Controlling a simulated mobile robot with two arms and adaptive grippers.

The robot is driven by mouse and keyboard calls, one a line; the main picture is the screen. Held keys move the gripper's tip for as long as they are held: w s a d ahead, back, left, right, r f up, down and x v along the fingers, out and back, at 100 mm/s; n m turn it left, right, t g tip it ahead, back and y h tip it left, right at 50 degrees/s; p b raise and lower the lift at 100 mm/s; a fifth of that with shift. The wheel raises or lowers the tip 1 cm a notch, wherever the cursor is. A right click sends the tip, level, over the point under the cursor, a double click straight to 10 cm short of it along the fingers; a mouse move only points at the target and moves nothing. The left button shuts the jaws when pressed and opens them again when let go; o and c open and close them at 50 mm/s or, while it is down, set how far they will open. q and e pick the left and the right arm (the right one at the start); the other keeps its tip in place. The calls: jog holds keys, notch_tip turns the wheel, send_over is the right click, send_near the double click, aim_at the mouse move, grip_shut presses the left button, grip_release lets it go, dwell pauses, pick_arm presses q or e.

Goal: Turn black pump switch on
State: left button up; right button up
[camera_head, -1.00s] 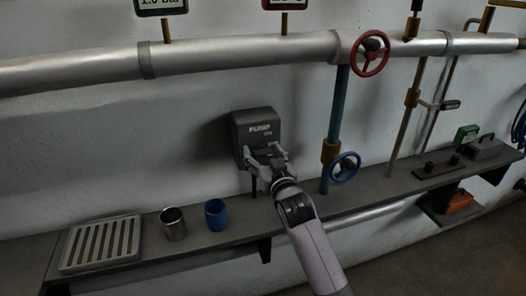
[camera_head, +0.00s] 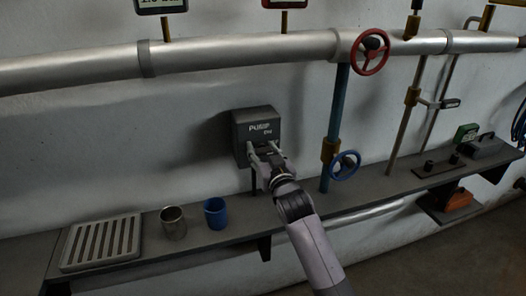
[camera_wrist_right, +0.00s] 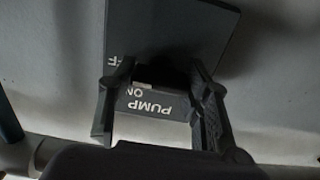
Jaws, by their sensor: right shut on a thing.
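The dark grey pump box (camera_head: 256,118) is fixed to the wall above the shelf, with white "PUMP" and "ON" lettering on its front. My right gripper (camera_head: 263,149) is at the lower part of its front. In the right wrist view the box (camera_wrist_right: 178,28) appears upside down, with "ON" below and part of "OFF" above the fingertips. There the gripper (camera_wrist_right: 160,78) is shut on the black pump switch, which is mostly hidden between the fingers. The switch's exact position cannot be told. My left gripper is not in view.
A blue pipe with a blue handwheel (camera_head: 345,165) stands right of the box. A red handwheel (camera_head: 370,52) is on the large pipe above. The shelf holds a slotted tray (camera_head: 65,262), a metal cup (camera_head: 173,223) and a blue cup (camera_head: 215,213) at left.

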jog(key=shift+c, duration=1.1)
jog(key=shift+r+n+p, duration=0.1)
jog(key=shift+n+p, duration=0.35)
jog(key=shift+n, duration=0.45)
jog(key=n+p, duration=0.1)
jog(key=n, duration=0.2)
jog(key=shift+n, duration=0.3)
jog(key=n+p, duration=0.1)
jog(key=n, duration=0.2)
jog(key=shift+a, duration=0.1)
jog(key=shift+n+p, duration=0.3)
jog(key=shift+n, duration=1.4)
